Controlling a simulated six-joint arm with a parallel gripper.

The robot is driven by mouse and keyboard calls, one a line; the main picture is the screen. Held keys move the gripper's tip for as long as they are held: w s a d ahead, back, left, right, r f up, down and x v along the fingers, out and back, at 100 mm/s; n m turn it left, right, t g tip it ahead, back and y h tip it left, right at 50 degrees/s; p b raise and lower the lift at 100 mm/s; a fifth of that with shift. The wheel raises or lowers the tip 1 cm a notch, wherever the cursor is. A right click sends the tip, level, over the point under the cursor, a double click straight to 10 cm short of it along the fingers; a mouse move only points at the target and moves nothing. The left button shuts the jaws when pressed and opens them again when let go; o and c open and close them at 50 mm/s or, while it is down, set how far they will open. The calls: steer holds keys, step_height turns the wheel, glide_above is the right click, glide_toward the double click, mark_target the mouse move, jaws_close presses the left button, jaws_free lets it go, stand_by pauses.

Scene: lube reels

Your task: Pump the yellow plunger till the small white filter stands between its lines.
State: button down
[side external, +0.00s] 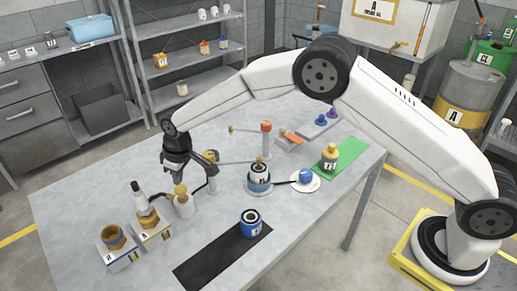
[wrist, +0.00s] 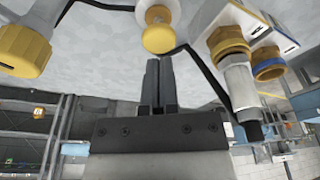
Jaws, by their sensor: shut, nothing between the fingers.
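The yellow plunger (side external: 180,190) is a round knob on a short white body at the left of the table. It also shows in the wrist view (wrist: 159,38), just beyond my fingertips. My gripper (side external: 177,173) is shut and empty, pointing down close above and beside the plunger; I cannot tell whether they touch. A small white cylinder with a dark end, which looks like the white filter (side external: 139,193), stands upright in a brass collar on a block marked A. It also shows in the wrist view (wrist: 239,86). Its lines are too small to make out.
An empty brass collar block (side external: 113,238) stands left of the filter. A dark hose (wrist: 205,70) runs beside the plunger. A jointed post (side external: 266,140), blue-and-white pot (side external: 259,178) and blue can (side external: 251,223) stand rightward. The black mat (side external: 215,262) has free room.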

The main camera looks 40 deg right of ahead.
mark_target(181, 188)
steer(key=shift+f, duration=0.25)
steer(key=shift+f, duration=0.7)
steer(key=shift+f, duration=1.2)
steer(key=shift+r, duration=3.85)
